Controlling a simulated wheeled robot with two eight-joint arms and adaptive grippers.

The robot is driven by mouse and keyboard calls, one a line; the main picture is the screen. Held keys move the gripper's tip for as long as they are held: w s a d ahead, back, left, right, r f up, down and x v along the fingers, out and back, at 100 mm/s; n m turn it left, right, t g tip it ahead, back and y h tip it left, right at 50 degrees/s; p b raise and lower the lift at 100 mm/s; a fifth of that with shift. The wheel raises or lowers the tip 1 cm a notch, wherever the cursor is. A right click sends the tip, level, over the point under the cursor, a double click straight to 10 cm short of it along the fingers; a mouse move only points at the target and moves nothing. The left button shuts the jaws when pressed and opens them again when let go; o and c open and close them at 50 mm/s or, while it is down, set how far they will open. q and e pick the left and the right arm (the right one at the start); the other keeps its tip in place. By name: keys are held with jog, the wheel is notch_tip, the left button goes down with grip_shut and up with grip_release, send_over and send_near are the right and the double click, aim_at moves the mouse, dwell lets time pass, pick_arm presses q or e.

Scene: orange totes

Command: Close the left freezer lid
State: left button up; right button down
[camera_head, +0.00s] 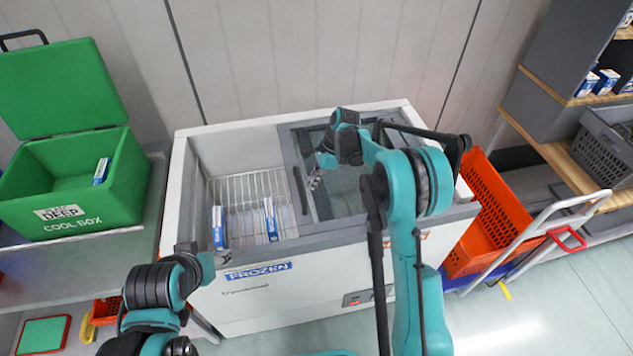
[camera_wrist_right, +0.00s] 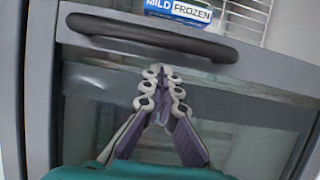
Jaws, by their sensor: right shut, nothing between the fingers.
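The white chest freezer (camera_head: 255,309) stands in the middle of the head view. Its left half is open, showing a wire basket with two blue-and-white boxes (camera_head: 271,219). The grey-framed glass lid (camera_head: 303,132) lies over the right half. Its dark handle (camera_head: 299,190) runs along the lid's left side, and the handle (camera_wrist_right: 150,38) crosses the top of the right wrist view. My right gripper (camera_head: 314,182) is shut and empty over the glass, its fingertips (camera_wrist_right: 162,72) close to the handle; contact cannot be told. My left arm's end (camera_head: 200,264) is at the freezer's front left corner; its fingers are not clear.
A green cool box (camera_head: 75,212) with its lid up stands on a grey bench at left. An orange crate (camera_head: 492,215) on a trolley stands right of the freezer, by shelves. The wall is close behind; floor is free at front right.

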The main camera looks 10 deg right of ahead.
jog(key=s+a+p, duration=0.1)
jog(key=s+a, duration=0.2)
jog(key=a, duration=3.2)
jog(key=shift+a, duration=0.25)
jog(key=shift+w+d, duration=0.1)
